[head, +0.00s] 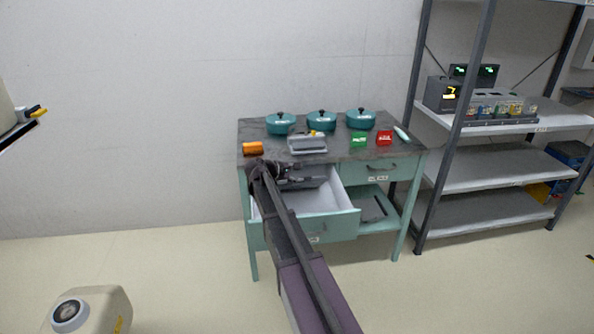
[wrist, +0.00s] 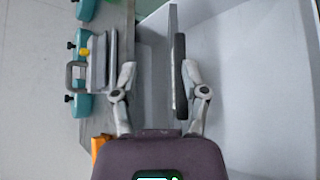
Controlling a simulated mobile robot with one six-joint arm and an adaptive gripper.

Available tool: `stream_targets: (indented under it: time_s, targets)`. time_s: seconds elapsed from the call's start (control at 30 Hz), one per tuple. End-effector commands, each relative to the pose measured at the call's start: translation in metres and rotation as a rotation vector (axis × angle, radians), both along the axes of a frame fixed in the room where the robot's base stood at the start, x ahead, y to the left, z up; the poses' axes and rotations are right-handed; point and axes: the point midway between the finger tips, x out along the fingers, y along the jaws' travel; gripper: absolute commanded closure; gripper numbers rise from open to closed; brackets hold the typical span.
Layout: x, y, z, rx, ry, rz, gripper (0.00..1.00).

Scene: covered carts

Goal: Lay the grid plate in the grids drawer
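The grid plate (head: 303,183) shows as a flat grey piece at the open drawer in the head view, partly hidden by my arm. In the wrist view the plate (wrist: 174,45) is seen edge-on, with a dark strip along one side. My gripper (wrist: 160,70) has its fingers spread on either side of it. There is a clear gap to the left finger; the dark strip appears close to or against the right finger. The left drawer (head: 335,222) is pulled out, with a pale interior (wrist: 250,80). Whether the plate rests on anything is unclear.
On the tabletop stand teal pots (head: 360,118), a grey holder (head: 308,148), an orange block (head: 252,148), and green (head: 359,140) and red (head: 384,138) boxes. The right drawer (head: 380,170) is shut. A metal shelf (head: 490,165) stands to the right.

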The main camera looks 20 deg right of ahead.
Motion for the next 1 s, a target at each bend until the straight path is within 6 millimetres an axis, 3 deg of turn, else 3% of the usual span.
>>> stream_targets:
  time_s: [0.27, 1.0]
  targets:
    - [-0.028, 0.008, 0.028, 0.000, 0.000, 0.000, 0.43]
    - [-0.047, 0.014, 0.089, 0.000, 0.000, 0.000, 0.43]
